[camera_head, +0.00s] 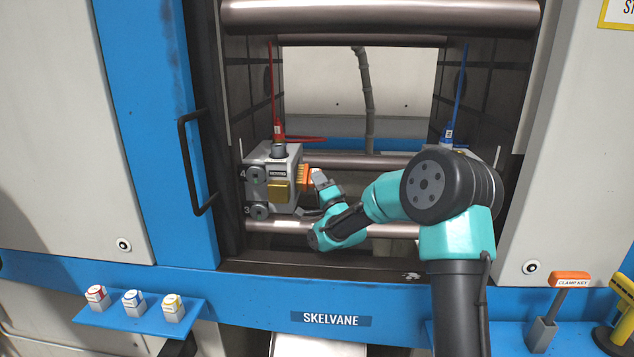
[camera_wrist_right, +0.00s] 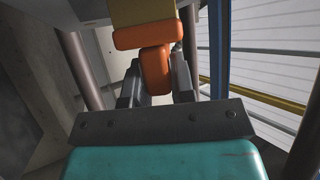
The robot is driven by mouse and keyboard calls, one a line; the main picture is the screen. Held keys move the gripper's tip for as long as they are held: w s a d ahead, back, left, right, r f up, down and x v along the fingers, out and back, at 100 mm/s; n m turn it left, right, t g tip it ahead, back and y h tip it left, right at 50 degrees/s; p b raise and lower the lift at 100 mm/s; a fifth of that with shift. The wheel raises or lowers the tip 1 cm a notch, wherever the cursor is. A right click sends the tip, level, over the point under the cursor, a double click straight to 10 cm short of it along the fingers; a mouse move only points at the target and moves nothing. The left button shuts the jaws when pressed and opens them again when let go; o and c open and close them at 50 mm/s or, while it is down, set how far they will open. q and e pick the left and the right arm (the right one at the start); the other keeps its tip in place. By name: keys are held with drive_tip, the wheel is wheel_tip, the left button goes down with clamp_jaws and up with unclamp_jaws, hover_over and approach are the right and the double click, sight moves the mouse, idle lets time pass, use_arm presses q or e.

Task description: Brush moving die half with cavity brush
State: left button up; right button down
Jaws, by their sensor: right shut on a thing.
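The cavity brush has an orange handle (camera_wrist_right: 155,72) and a pale yellow bristle head (camera_wrist_right: 145,12). My right gripper (camera_wrist_right: 157,64) is shut on the handle. In the head view the brush (camera_head: 305,178) is held level beside the inner face of the left die half (camera_head: 288,160), bristles toward it; they appear to touch, but exact contact is hard to tell. My right gripper (camera_head: 318,179) is just right of the brush. The left die half is a grey block with a red hose on top. Another die half with a blue hose (camera_head: 448,133) is mostly hidden behind my right arm. My left gripper is not in view.
Steel tie bars (camera_head: 380,15) cross the opening above and below. A door handle (camera_head: 187,165) stands at the left. A blue shelf (camera_head: 140,318) holds several small labelled containers. An orange clamp key (camera_head: 570,280) and a yellow tool (camera_head: 622,300) are at the lower right.

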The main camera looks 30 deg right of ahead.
drive_tip(key=shift+s+a+f, duration=0.1)
drive_tip(key=shift+s+f, duration=0.05)
drive_tip(key=shift+f, duration=0.6)
drive_tip(key=s, duration=0.1)
drive_tip(key=s+a, duration=0.1)
drive_tip(key=s, duration=0.1)
drive_tip(key=shift+s+a+r, duration=0.1)
drive_tip(key=shift+a+r, duration=0.1)
drive_tip(key=shift+a, duration=0.15)
drive_tip(key=shift+r, duration=0.1)
drive_tip(key=shift+a+r, duration=0.15)
drive_tip(key=shift+r, duration=0.2)
